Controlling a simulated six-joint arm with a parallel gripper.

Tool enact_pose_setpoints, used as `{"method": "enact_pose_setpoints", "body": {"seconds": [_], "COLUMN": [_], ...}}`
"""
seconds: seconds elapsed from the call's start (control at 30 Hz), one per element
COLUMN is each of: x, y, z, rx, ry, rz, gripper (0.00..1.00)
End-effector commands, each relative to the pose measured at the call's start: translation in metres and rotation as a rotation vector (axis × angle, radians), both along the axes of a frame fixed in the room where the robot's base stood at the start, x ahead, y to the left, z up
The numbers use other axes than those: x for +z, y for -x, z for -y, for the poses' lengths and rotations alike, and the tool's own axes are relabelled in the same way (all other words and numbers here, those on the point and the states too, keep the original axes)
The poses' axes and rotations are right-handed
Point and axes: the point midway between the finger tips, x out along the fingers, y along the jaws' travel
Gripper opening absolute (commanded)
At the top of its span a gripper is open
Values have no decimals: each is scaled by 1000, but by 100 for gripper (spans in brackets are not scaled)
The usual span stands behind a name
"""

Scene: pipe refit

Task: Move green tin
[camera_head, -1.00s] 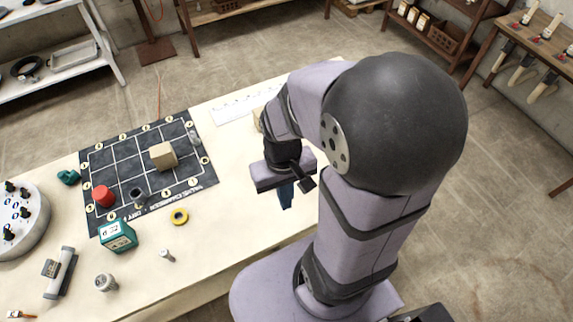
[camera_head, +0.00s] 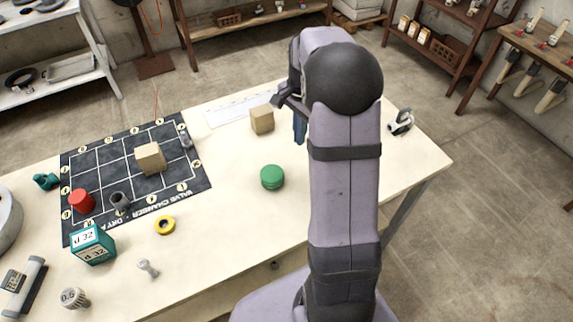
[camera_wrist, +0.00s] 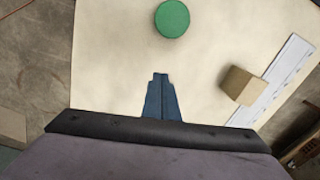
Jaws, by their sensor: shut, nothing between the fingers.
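The green tin (camera_head: 272,177) is a short round tin standing on the bare table, right of the dark grid mat. It also shows at the top of the wrist view (camera_wrist: 172,18), beyond my fingertips and apart from them. My gripper (camera_wrist: 160,76) is shut and empty, its blue fingers together over the table. In the head view its blue fingers (camera_head: 300,130) are partly hidden behind my arm, above the table and to the right of a wooden block.
A wooden block (camera_head: 262,119) stands near a white ruler strip (camera_head: 236,108). The grid mat (camera_head: 105,165) holds a red cylinder (camera_head: 81,201), a grey fitting (camera_head: 120,201) and another wooden block (camera_head: 150,158). A tape dispenser (camera_head: 402,122) sits right.

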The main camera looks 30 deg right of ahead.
Motion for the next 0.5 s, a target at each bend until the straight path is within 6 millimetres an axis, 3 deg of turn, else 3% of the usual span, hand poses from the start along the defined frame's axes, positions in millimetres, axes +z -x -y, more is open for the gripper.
{"method": "enact_pose_setpoints", "body": {"seconds": [0.2, 0.5], "x": [1, -2], "y": [4, 5], "z": [-2, -2], "rx": [-181, -208], "ry": [-9, -10], "rz": [-17, -19], "gripper": [0, 0]}}
